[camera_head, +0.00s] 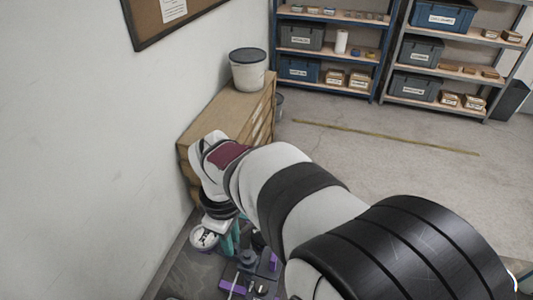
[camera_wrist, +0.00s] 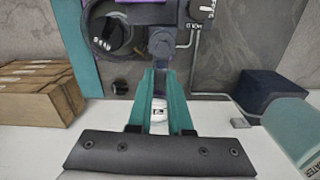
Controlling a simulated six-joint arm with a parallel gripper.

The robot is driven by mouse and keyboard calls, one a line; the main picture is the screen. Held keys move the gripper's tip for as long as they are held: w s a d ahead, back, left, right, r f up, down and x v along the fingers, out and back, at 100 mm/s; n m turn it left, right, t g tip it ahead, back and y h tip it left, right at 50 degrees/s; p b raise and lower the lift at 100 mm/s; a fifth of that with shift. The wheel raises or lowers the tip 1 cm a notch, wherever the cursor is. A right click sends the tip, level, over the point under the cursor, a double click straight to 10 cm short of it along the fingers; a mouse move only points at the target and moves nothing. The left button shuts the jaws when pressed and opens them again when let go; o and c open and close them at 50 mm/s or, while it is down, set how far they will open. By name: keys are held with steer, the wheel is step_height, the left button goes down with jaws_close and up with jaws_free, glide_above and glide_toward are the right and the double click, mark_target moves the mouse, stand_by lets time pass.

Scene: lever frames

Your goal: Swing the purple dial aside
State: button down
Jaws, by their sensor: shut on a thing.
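My gripper (camera_wrist: 160,72) points at a dark panel, its teal fingers closed around the shank of a dark grey round-headed handle (camera_wrist: 162,42). A purple part (camera_wrist: 134,2) is cut off at the top edge of the wrist view, beyond the handle; I cannot tell if it is the dial. In the head view my gripper (camera_head: 229,250) is low, beside grey fittings, and purple parts show to the right (camera_head: 274,262) and below (camera_head: 232,287). My arm hides part of the fixture. A white labelled piece (camera_wrist: 158,115) shows between the fingers.
A dark blue box (camera_wrist: 270,90) is right, cardboard boxes (camera_wrist: 38,92) left. A wooden cabinet (camera_head: 225,110) stands behind.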

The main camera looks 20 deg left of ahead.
stand_by(0.4)
steer(key=c, duration=0.8)
jaws_free()
steer(key=shift+c, duration=0.2)
step_height(320, 180, up, 16)
steer(key=shift+f, duration=0.1)
